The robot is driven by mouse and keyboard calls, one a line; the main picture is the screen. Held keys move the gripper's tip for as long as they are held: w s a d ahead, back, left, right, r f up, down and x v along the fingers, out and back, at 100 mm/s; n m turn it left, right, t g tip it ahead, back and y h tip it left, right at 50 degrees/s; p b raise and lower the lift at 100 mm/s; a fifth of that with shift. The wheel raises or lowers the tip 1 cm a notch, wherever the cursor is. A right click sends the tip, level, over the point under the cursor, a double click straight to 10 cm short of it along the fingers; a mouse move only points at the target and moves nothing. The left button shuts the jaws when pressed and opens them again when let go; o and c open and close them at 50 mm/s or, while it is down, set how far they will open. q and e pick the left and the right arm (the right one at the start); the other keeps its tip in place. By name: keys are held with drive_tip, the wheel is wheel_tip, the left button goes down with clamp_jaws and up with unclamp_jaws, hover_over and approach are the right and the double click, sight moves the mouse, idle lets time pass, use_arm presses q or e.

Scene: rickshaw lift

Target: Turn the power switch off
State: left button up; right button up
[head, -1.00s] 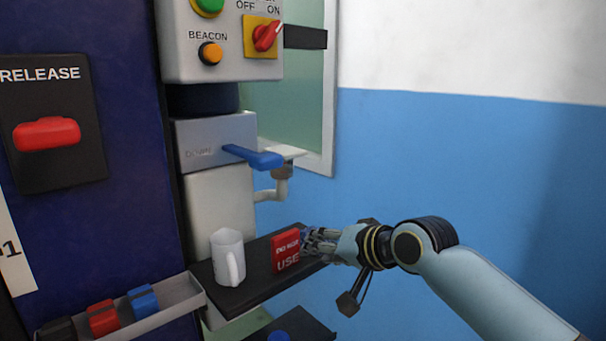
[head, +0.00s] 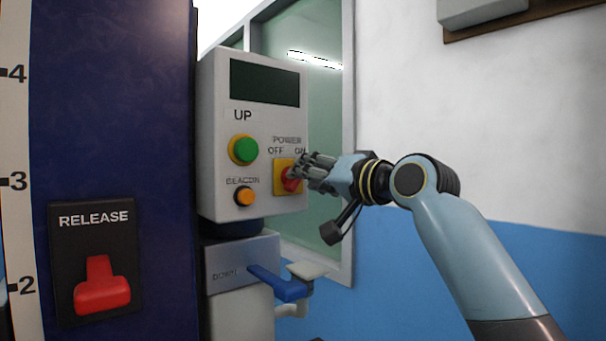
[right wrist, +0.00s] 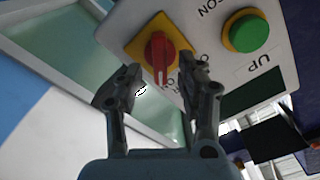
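The power switch is a red knob (head: 290,180) on a yellow square plate (head: 279,176) at the lower right of the grey control box (head: 222,140). My right gripper (head: 303,170) is at the knob's right side in the head view, with its fingers partly covering the knob and the ON label. In the right wrist view the gripper (right wrist: 163,70) is open, with the red knob (right wrist: 159,52) just beyond and between the fingertips. The knob's white line points towards the ON side. I cannot tell whether a finger touches it. My left gripper is out of view.
A green UP button (head: 244,150) and an orange beacon button (head: 245,196) sit left of the switch. A blue lever (head: 280,284) juts out below the box. A red release handle (head: 102,287) is on the blue column.

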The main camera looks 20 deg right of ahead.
drive_tip(key=shift+x, duration=1.15)
clamp_jaws()
